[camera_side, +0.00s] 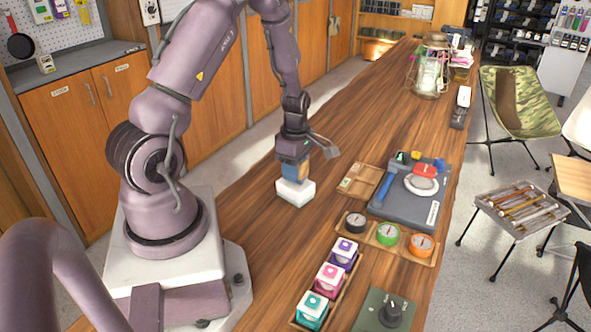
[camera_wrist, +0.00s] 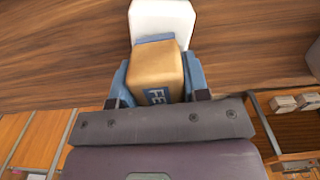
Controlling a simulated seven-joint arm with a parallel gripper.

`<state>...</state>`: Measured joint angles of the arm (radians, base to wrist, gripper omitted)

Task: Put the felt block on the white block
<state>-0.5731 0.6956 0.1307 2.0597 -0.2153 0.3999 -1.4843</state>
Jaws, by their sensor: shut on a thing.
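The white block (camera_side: 296,191) sits on the wooden table in front of my arm. In the wrist view the white block (camera_wrist: 162,20) shows beyond the felt block. The felt block (camera_wrist: 157,70) is tan with blue parts and letters starting "FE" on its near face. My gripper (camera_wrist: 160,82) is shut on the felt block, with a blue finger on each side. In the side view the felt block (camera_side: 295,171) is in my gripper (camera_side: 294,165), right over the white block. It looks very close to the white block's top; I cannot tell whether they touch.
To the right are a small wooden tray (camera_side: 346,188), a grey-blue board (camera_side: 404,212) with tools, and a wooden tray of compasses (camera_side: 367,237). Nearer the front is a tray of coloured boxes (camera_side: 310,287). A glass jar (camera_side: 430,70) stands far back. The table around the white block is clear.

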